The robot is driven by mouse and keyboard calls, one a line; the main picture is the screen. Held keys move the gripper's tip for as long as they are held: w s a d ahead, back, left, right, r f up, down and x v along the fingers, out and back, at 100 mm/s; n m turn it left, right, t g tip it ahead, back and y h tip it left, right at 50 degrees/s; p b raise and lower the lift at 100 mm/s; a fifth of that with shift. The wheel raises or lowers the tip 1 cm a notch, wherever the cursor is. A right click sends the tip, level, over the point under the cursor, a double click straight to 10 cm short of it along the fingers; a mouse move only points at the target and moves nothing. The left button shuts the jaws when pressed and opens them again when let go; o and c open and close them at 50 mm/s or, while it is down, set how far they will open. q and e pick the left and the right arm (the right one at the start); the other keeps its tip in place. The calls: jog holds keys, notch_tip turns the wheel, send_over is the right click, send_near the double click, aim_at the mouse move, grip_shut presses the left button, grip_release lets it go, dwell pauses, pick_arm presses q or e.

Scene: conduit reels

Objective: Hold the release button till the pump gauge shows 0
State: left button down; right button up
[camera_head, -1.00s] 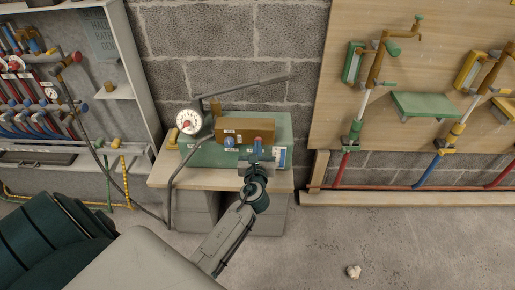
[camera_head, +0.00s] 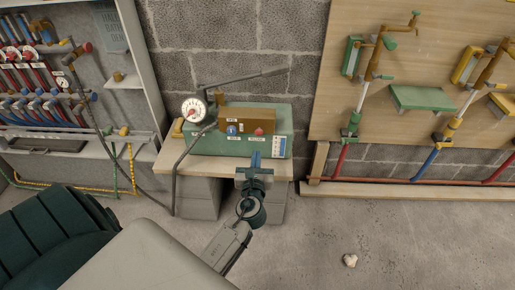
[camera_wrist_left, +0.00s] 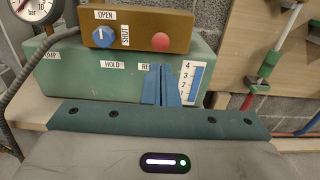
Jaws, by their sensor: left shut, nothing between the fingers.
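The pump is a green box (camera_head: 275,115) on a small bench, with a brown valve block (camera_head: 235,117) on its front. A red button (camera_head: 259,132) is on the block's right end; it also shows in the left wrist view (camera_wrist_left: 160,40), beside a blue knob (camera_wrist_left: 103,37) marked OPEN and SHUT. The round white gauge (camera_head: 194,109) stands at the pump's left; its needle is too small to read, and the wrist view cuts the gauge off. My left gripper (camera_head: 255,155) is shut and empty, its blue fingertips below the button and apart from it. My right gripper is out of view.
A pump lever (camera_head: 245,79) slants above the box. A wooden board (camera_head: 420,110) with clamps and pipes stands right. The fingers partly cover a label beside the blue level scale (camera_wrist_left: 191,82).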

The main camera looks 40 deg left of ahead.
pick_arm(q)
jog(key=shift+v, duration=2)
